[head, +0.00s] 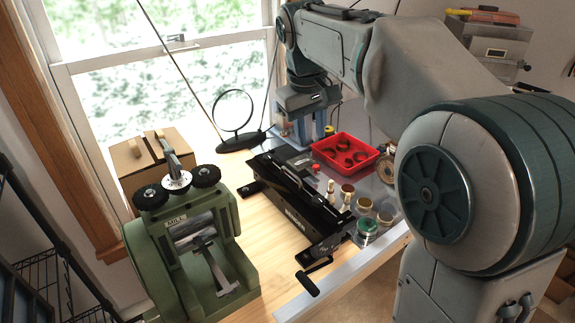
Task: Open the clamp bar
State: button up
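A long black bench machine (282,207) with a crank handle at its front end sits in the middle of the wooden table. A dark bar (300,185) runs along its top and looks like the clamp bar; it appears to lie low along the body, but I cannot tell whether it is clamped. My gripper (308,112) hangs at the end of the arm, pointing down, behind the far end of the machine and apart from the bar. Its fingers are too small and blend with blue-grey parts behind them, so their opening is unclear.
A green rolling mill (190,245) stands at front left, with a cardboard box (150,165) behind it. A red tray (346,152) and several small jars (364,205) stand right of the machine. A ring stand (236,115) is by the window. My arm covers the right side.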

jog(key=n+b, duration=0.2)
send_over(290, 172)
jog(key=s+a, duration=0.2)
jog(key=f, duration=0.2)
jog(key=shift+h, duration=0.4)
jog(key=x, duration=0.9)
jog(key=b+x, duration=0.1)
jog(key=x, duration=0.3)
jog(key=shift+s+a+f, duration=0.2)
jog(key=shift+f, duration=0.2)
jog(key=shift+g, duration=0.3)
grip_shut()
